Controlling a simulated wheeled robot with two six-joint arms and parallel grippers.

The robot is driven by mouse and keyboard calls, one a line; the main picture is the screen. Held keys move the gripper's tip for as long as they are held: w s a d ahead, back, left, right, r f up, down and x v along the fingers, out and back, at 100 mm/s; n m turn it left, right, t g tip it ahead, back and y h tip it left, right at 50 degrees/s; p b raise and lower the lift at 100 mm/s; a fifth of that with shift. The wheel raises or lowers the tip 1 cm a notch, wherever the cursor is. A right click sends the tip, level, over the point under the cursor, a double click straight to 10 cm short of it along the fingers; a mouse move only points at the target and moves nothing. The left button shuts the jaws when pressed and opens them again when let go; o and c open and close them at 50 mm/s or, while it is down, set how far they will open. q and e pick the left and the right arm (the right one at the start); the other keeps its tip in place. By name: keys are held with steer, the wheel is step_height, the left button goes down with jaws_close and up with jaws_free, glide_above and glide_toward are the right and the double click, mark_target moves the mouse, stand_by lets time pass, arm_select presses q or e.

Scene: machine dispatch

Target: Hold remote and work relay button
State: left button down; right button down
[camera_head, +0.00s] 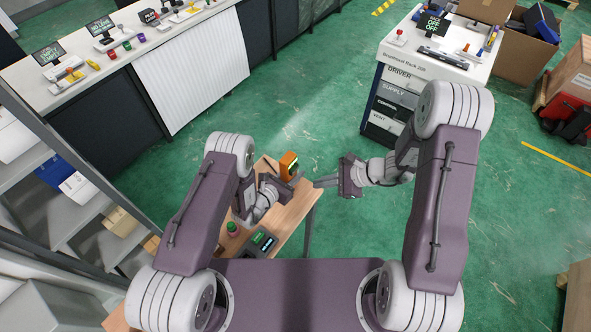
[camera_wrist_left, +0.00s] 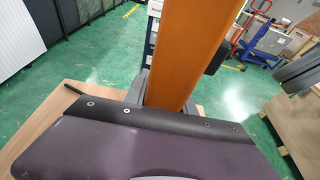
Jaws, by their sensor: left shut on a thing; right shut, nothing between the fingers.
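My left gripper (camera_head: 283,180) is shut on an orange remote (camera_head: 288,165) and holds it upright over the far end of a wooden table. The remote has a dark face; its orange side (camera_wrist_left: 174,55) fills the middle of the left wrist view. My right gripper (camera_head: 328,181) is shut and empty, its fingers pointing left toward the remote, a short gap apart from it. A red button (camera_head: 232,227) on a green base stands on the table near my left arm. A dark device with a lit green display (camera_head: 261,239) lies beside it. I cannot tell which is the relay button.
The wooden table (camera_head: 297,218) is narrow, with my arms above it. A long white counter (camera_head: 75,88) with displays and buttons runs at the upper left. A grey shelf (camera_head: 75,200) stands at left. A drawer cabinet (camera_head: 393,92) stands at upper right. Green floor lies clear between.

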arm_select(q)
steer(key=c, duration=1)
jaws_free()
steer(key=shift+o, duration=0.2)
steer(key=v, duration=1.1)
steer(key=shift+s+a+r, duration=0.15)
steer(key=shift+s+a, duration=0.15)
steer(key=shift+s, duration=0.15)
